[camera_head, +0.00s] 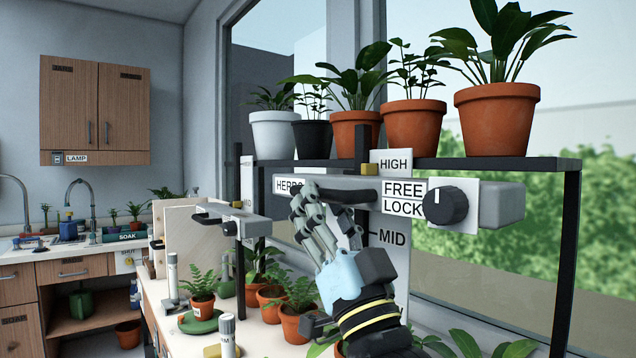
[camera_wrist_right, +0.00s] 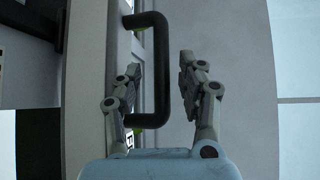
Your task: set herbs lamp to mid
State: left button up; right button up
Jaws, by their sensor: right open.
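The herbs lamp (camera_head: 505,203) is a grey bar with a "HERBS" label, partly covered, and a black handle (camera_head: 350,195) on its front. It hangs between the "HIGH" label (camera_head: 396,163) and the lower "MID" mark (camera_head: 392,238), nearer "HIGH". A dark knob (camera_head: 446,206) sits at its right beside "FREE" and "LOCK" labels. My right gripper (camera_head: 318,206) is open in front of the handle's left part. In the right wrist view the handle (camera_wrist_right: 161,70) lies between the open fingers (camera_wrist_right: 158,80), with no clear contact. My left gripper is not in view.
Potted plants stand on the dark shelf (camera_head: 470,163) above the lamp. Small ferns (camera_head: 202,283) and white-capped tubes (camera_head: 227,332) stand on the bench below. A second grey lamp bar (camera_head: 250,228) with a black handle is to the left. A window is behind.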

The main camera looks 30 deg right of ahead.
jog(key=shift+x, duration=1.1)
jog(key=shift+w+r, duration=0.15)
jog(key=shift+r, duration=0.05)
jog(key=shift+c, duration=0.9)
grip_shut()
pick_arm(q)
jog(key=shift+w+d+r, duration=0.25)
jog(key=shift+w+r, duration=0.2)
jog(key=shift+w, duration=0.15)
